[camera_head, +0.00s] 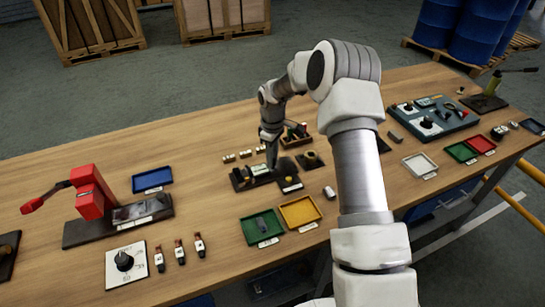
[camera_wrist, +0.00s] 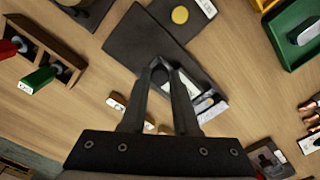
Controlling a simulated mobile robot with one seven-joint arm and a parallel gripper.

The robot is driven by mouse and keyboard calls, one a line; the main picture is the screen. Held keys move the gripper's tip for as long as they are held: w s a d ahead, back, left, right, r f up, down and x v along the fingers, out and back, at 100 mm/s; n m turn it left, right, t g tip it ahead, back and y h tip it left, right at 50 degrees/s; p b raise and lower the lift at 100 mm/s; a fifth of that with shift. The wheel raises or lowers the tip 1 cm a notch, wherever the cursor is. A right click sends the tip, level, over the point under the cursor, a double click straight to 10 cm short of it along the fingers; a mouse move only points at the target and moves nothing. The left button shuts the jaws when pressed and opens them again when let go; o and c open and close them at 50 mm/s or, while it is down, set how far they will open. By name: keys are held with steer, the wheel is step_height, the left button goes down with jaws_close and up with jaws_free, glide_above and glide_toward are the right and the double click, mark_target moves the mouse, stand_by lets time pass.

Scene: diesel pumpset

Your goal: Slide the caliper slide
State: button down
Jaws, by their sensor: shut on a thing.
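The caliper (camera_head: 259,169) lies on a dark base board (camera_head: 240,184) in the middle of the bench. In the wrist view its pale, silvery part (camera_wrist: 208,103) shows beside and behind my fingers, on the dark board (camera_wrist: 140,40). My gripper (camera_head: 271,165) points down onto the caliper. In the wrist view my gripper (camera_wrist: 160,74) has its fingertips close together over the caliper, shut on its slide. The slide is mostly hidden between and under the fingers.
A wooden rack (camera_wrist: 45,40) with red and green handles stands close by. Green (camera_head: 257,238) and yellow trays (camera_head: 301,210) lie in front. Several small brass-coloured pieces (camera_head: 229,158) lie behind left. A red press (camera_head: 90,190) stands left. Bare bench lies between.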

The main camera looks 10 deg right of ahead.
stand_by(0.6)
steer(key=shift+w+d, duration=0.2)
steer(key=shift+d, duration=0.7)
steer(key=shift+w+d, duration=0.2)
steer(key=shift+d, duration=0.7)
steer(key=c, duration=0.7)
jaws_free()
steer(key=shift+o, duration=0.2)
steer(key=shift+r, duration=0.1)
step_height(320, 180, up, 17)
steer(key=shift+r, duration=0.15)
